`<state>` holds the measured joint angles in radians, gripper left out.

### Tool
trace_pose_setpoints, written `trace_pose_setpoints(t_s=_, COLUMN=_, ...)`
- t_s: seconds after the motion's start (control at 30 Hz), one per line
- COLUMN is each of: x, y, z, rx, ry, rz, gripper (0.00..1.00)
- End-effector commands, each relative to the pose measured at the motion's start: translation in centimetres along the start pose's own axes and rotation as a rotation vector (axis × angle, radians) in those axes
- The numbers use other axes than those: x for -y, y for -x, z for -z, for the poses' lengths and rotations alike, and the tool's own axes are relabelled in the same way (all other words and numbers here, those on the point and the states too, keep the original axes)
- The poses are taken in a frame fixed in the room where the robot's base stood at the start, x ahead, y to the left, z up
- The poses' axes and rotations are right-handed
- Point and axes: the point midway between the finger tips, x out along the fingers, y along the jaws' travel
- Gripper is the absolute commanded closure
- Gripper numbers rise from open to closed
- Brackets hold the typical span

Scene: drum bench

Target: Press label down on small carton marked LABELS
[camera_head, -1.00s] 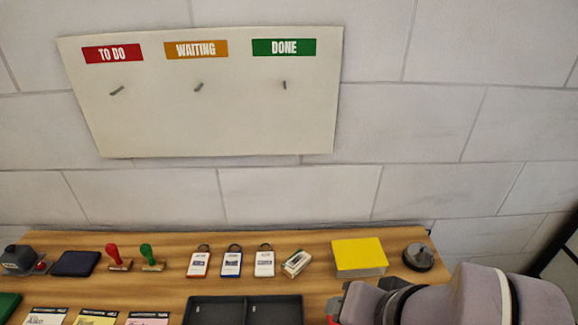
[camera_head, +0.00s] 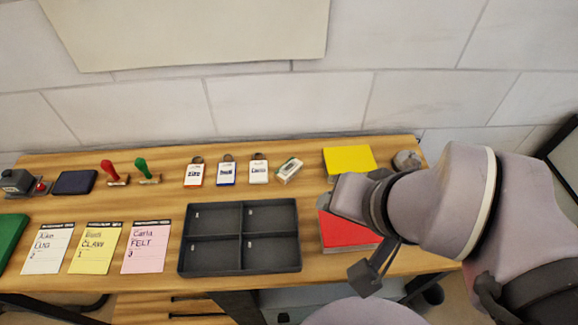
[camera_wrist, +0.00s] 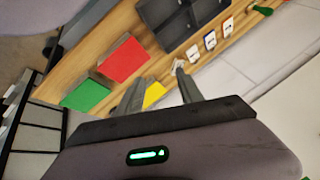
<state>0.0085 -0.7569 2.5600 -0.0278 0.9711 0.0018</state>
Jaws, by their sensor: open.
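A small white-and-green carton (camera_head: 289,170) lies at an angle on the bench, right of the name tags, in the head view. Its print is too small to read, and I cannot make out a separate label on it. In the wrist view my gripper (camera_wrist: 160,85) is open. A yellow block (camera_wrist: 154,93) shows beyond and between its fingers. I cannot pick out the carton surely in the wrist view.
A dark four-compartment tray (camera_head: 240,274) sits in front of the carton. The yellow block (camera_head: 349,159) and a red block (camera_head: 345,235) lie near my arm. Name tags (camera_head: 226,172), two stamps (camera_head: 148,172) and three paper cards (camera_head: 97,248) are left. A green block (camera_wrist: 87,94) also shows.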

Motion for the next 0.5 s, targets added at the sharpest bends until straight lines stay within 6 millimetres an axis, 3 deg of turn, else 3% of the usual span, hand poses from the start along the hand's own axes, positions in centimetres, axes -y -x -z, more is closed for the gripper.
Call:
trace_pose_setpoints(t_s=0.17, x=0.0, y=0.0, z=0.0, rx=0.000, ry=0.000, rz=0.000, gripper=0.58)
trace_pose_setpoints(t_s=0.27, x=0.5, y=0.3, z=0.8, rx=0.013, ry=0.012, rz=-0.007, gripper=0.78)
trace_pose_setpoints(t_s=0.37, x=2.4, y=0.9, z=4.2, rx=0.069, ry=0.063, rz=-0.036, gripper=0.97)
trace_pose_setpoints(t_s=0.5, x=6.1, y=-0.9, z=10.9, rx=0.186, ry=0.189, rz=-0.097, gripper=1.00)
